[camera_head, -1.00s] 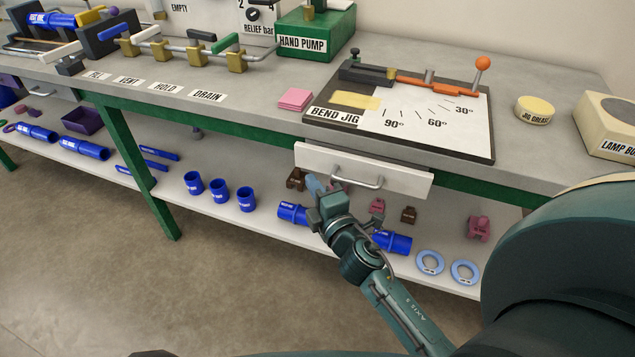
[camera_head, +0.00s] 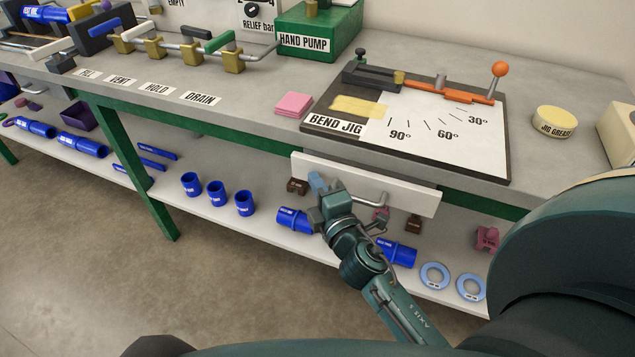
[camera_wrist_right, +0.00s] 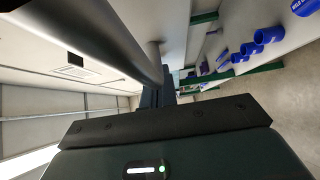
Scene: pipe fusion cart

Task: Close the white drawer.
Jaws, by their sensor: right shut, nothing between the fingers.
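The white drawer (camera_head: 412,198) is under the bench top, below the bend jig. Its front stands out a little from the bench, and a grey bar handle (camera_head: 372,203) is on it. My right gripper (camera_head: 318,183) is shut and empty, with its fingertips at the left part of the drawer front, hiding the handle's left end. In the right wrist view the handle (camera_wrist_right: 118,35) looms close beside the dark fingers (camera_wrist_right: 155,95), with the white drawer front (camera_wrist_right: 177,30) behind. I cannot tell whether the fingers touch the front. My left gripper is out of view.
The bend jig (camera_head: 455,150) and pink pads (camera_head: 293,104) lie on the bench top above. The lower shelf holds blue sleeves (camera_head: 217,193), a blue fitting (camera_head: 295,220), brown blocks and blue rings (camera_head: 435,275). A green bench leg (camera_head: 150,190) stands to the left; open floor lies in front.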

